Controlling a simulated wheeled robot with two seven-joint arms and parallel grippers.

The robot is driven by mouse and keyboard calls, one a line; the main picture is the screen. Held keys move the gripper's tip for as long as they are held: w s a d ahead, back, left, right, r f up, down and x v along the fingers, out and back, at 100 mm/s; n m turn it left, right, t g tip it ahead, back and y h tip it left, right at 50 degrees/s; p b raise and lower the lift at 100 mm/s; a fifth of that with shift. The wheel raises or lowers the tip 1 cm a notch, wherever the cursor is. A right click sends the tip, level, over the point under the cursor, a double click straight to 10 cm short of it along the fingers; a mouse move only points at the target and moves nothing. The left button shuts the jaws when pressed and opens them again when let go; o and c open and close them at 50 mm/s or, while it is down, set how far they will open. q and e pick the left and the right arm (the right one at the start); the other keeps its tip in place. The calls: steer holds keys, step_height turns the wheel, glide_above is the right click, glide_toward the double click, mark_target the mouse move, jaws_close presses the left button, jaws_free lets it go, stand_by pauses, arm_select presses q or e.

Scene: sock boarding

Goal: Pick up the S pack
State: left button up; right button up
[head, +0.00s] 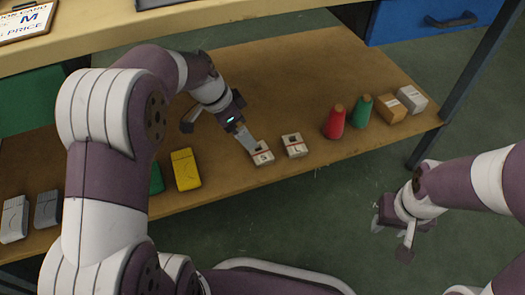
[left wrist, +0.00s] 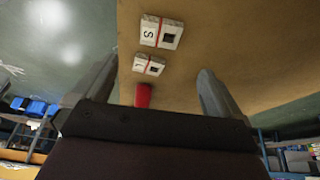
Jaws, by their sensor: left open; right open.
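The S pack (head: 262,153) is a small white box with a red band and a dark window, lying on the wooden lower shelf. In the left wrist view the S pack (left wrist: 162,32) shows its S label near the top, ahead of the fingertips. A similar L pack (head: 294,145) lies just right of it, and shows in the left wrist view (left wrist: 149,65). My left gripper (head: 246,142) is open, low beside the S pack; its fingers (left wrist: 158,72) are spread and empty. My right gripper (head: 394,228) is open and empty, off the shelf's right front.
Red (head: 334,122) and green (head: 361,110) cones, a brown box (head: 391,109) and a white box (head: 411,99) stand to the right. A yellow pack (head: 185,169) lies left. The shelf (head: 330,75) is bare behind the packs. A table edge (head: 200,31) overhangs the back.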

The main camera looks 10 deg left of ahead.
mark_target(260, 152)
arm_select(q)
steer(key=b+x, duration=0.8)
steer(key=x, duration=0.5)
steer(key=shift+a+b, duration=0.15)
steer(key=shift+b, duration=0.2)
steer(key=shift+r, duration=0.15)
steer(key=c, duration=1)
